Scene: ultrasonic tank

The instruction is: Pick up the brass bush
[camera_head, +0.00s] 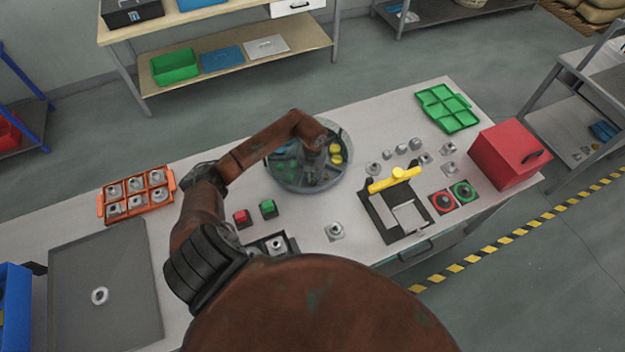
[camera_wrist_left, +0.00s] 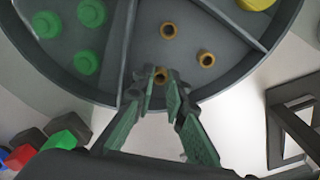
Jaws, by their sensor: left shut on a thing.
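A brass bush (camera_wrist_left: 160,74) is held between the fingertips of my left gripper (camera_wrist_left: 161,80) in the left wrist view, over one compartment of a round grey divided tray (camera_wrist_left: 105,96). Two more brass bushes stand in that compartment, one farther back (camera_wrist_left: 168,30) and one to the right (camera_wrist_left: 206,59). The tray also shows in the head view (camera_head: 294,188), where my left wrist hides part of it and the gripper points down over it. I cannot tell whether the held bush touches the tray floor. My right gripper is not in view.
Green pieces (camera_wrist_left: 87,62) fill the left compartment; yellow pieces (camera_head: 335,158) lie on the tray's right. Red (camera_head: 242,217) and green (camera_head: 268,208) blocks stand in front. A fixture with a yellow handle (camera_head: 398,174), a red box (camera_head: 505,155) and a green tray (camera_head: 447,108) stand right.

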